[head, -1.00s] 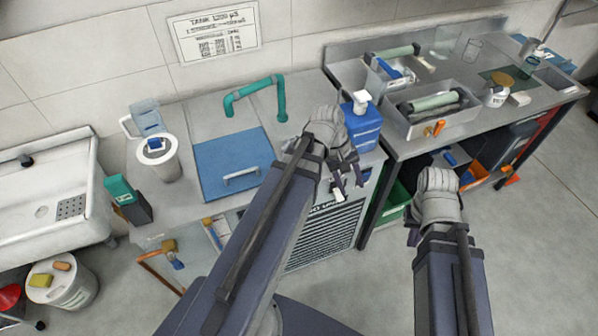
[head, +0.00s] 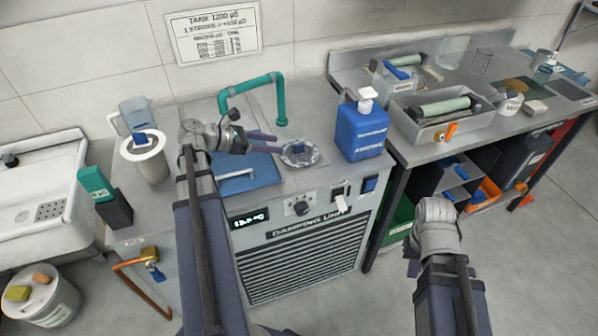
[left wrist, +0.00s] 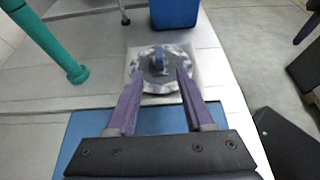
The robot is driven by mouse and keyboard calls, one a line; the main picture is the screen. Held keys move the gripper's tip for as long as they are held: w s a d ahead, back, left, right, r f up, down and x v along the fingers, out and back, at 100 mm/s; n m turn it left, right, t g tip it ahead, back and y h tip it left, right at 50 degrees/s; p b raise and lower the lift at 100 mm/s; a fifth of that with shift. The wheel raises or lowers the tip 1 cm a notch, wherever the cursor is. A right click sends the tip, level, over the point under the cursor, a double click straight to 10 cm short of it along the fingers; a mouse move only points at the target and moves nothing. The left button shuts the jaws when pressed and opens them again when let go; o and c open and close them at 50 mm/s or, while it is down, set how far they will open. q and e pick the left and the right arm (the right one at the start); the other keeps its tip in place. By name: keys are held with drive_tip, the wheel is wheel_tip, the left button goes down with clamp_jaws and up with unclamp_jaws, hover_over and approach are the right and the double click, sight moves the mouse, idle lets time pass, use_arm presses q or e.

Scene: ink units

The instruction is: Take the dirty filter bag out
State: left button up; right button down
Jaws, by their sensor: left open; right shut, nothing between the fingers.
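A round, mottled grey filter bag (head: 300,158) with a blue tab sits in the top of the damping unit (head: 297,190). The bag also shows in the left wrist view (left wrist: 163,83), its blue tab standing up at the middle. My left gripper (head: 272,142) is open, with its purple fingers pointing at the bag from the left. In the left wrist view the fingertips lie either side of the tab in the picture; I cannot tell if they touch anything. My right gripper (head: 412,262) is shut and empty, low in front of the right bench.
A blue bottle (head: 361,130) stands just right of the bag. A teal pipe (head: 280,102) rises behind it. A blue lid (head: 240,178) lies left. A white canister (head: 147,160) with a blue tab stands further left, by a clear jug (head: 135,117).

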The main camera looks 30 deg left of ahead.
sight(295, 145)
use_arm(q)
drive_tip(key=b+x, duration=0.1)
drive_tip(key=x, duration=0.1)
drive_tip(key=shift+w+d+f, duration=0.15)
drive_tip(key=shift+w, duration=0.1)
drive_tip(key=x, duration=0.1)
drive_tip(key=b+x, duration=0.1)
drive_tip(key=x, duration=0.1)
drive_tip(key=b+x, duration=0.1)
drive_tip(key=x, duration=0.1)
drive_tip(key=shift+w+d, duration=0.2)
drive_tip(key=shift+r, duration=0.25)
clamp_jaws()
idle(1.0)
